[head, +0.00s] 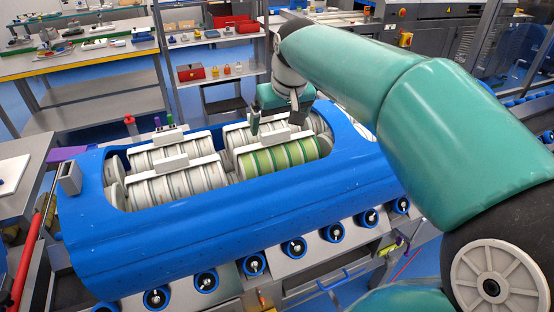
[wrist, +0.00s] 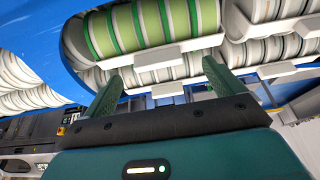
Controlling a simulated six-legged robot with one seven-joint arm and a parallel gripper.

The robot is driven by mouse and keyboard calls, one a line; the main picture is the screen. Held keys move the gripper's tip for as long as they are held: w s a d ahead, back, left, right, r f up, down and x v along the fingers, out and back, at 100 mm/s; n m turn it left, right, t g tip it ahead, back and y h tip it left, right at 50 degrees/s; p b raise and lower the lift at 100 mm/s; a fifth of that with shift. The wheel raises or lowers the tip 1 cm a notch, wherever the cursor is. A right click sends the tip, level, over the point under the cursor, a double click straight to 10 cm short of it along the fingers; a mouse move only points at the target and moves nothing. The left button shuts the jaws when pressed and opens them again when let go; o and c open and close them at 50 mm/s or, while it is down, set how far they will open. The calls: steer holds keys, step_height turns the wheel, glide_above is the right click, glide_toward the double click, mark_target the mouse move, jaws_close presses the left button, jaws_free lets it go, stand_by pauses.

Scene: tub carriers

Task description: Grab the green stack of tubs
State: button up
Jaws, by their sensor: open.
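The green stack of tubs (head: 285,156) lies on its side in the front right of the blue carrier (head: 240,225), its bands green and pale. It also shows at the top of the wrist view (wrist: 150,25), with a white grip block (wrist: 158,58) along its side. My gripper (head: 277,122) is over the right part of the carrier, just behind and above the green stack. Its two green fingers are spread apart, with nothing held between them in the wrist view (wrist: 160,82). I cannot tell whether a finger touches the white block.
White tub stacks (head: 190,180) lie beside and behind the green one, close to my gripper. The carrier's raised blue rim surrounds them. It rests on a roller conveyor (head: 294,247). Shelves with a red box (head: 190,72) and a workbench (head: 85,60) stand behind.

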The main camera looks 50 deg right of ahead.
mark_target(277, 133)
steer(key=shift+w+f, duration=0.1)
steer(key=shift+f, duration=0.35)
steer(key=x, duration=0.4)
steer(key=shift+d, duration=0.4)
steer(key=shift+r, duration=0.1)
steer(key=c, duration=2)
steer(key=shift+r, duration=0.1)
jaws_close()
